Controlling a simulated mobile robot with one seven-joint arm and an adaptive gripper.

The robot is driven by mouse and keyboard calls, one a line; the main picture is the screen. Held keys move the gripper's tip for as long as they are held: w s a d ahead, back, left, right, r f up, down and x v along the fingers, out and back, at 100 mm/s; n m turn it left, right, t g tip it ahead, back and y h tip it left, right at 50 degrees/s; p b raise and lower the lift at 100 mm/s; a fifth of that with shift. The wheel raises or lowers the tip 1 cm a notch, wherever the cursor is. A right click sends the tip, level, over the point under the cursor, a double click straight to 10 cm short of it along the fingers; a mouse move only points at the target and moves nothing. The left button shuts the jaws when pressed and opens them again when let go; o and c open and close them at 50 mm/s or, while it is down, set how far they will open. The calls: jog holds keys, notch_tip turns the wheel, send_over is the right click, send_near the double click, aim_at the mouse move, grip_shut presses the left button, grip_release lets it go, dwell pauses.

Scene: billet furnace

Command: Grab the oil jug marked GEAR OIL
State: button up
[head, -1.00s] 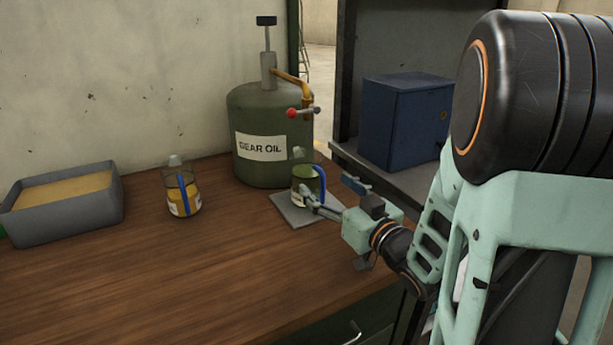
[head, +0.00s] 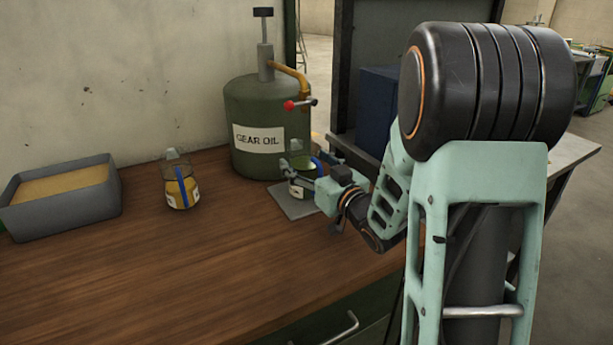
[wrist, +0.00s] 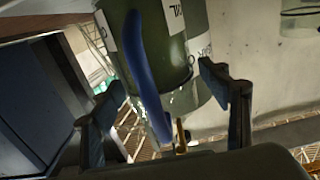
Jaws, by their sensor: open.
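A clear jug with a blue handle (wrist: 146,70) stands on a grey mat (head: 292,205), in front of the green drum marked GEAR OIL (head: 262,105). Its white label (head: 297,190) shows only in part, with letters ending in "IL" in the wrist view. My gripper (head: 301,176) is at this jug and partly hides it. In the wrist view my gripper (wrist: 163,97) is open, with the handle between its two spread fingers. Whether either finger touches it I cannot tell. A second jug (head: 179,186) with amber oil and a blue handle stands left on the bench; its label is unreadable.
A grey tray (head: 70,212) with tan filling sits at the bench's left end. A blue box (head: 377,112) stands behind my arm. The front wooden bench top (head: 170,270) is clear.

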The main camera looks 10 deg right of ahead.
jog(key=c, duration=1.5)
jog(key=shift+r, duration=0.1)
jog(key=shift+c, duration=0.8)
jog(key=shift+r, duration=0.15)
